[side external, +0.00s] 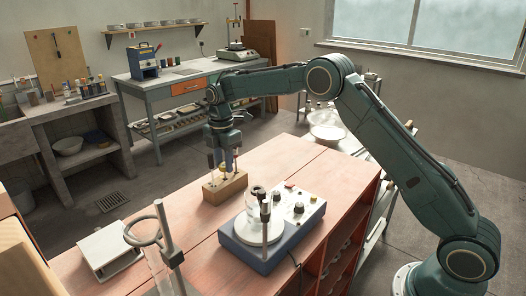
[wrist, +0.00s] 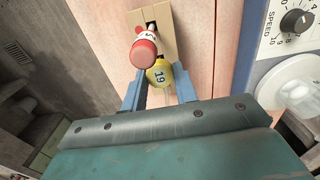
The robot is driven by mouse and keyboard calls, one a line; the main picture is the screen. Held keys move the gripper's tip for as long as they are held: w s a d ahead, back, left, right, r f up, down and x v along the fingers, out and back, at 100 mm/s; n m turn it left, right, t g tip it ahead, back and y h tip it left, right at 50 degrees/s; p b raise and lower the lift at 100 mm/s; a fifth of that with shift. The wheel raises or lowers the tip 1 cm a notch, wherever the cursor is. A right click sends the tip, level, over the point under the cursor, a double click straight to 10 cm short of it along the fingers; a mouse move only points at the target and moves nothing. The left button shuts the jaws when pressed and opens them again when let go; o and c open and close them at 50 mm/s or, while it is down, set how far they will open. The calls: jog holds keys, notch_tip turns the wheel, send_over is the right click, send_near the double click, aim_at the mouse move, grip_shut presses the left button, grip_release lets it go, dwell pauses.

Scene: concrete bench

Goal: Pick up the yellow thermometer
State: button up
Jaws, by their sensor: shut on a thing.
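The yellow thermometer's rounded top (wrist: 161,73), marked 19, sits between the two blue fingers of my gripper (wrist: 158,84) in the wrist view. The fingers are shut on it. In the side external view my gripper (side external: 224,163) points down just above a wooden block (side external: 229,188), which also shows in the wrist view (wrist: 168,22). The thermometer's lower part is hidden, so I cannot tell whether it is still seated in the block.
A red-topped piece (wrist: 145,50) stands in the block right beside the yellow one. A blue stirrer with knobs (side external: 262,250) holds a glass beaker to the right. A white box (side external: 108,250) and a ring stand (side external: 163,235) are near the front left.

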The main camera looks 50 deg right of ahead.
jog(key=shift+r, duration=0.15)
notch_tip(320, 180, up, 20)
jog(key=shift+f, duration=0.25)
dwell(0.7)
jog(key=shift+r, duration=0.1)
jog(key=shift+a, duration=0.1)
dwell(0.7)
jog(key=s+a+r+n, duration=0.3)
jog(key=s+a+r, duration=0.1)
jog(key=s+a, duration=0.5)
jog(key=s+a+f+n, duration=0.1)
jog(key=s+f+n, duration=0.1)
jog(key=s, duration=1.1)
jog(key=shift+f+n, duration=0.4)
jog(key=shift+n, duration=0.1)
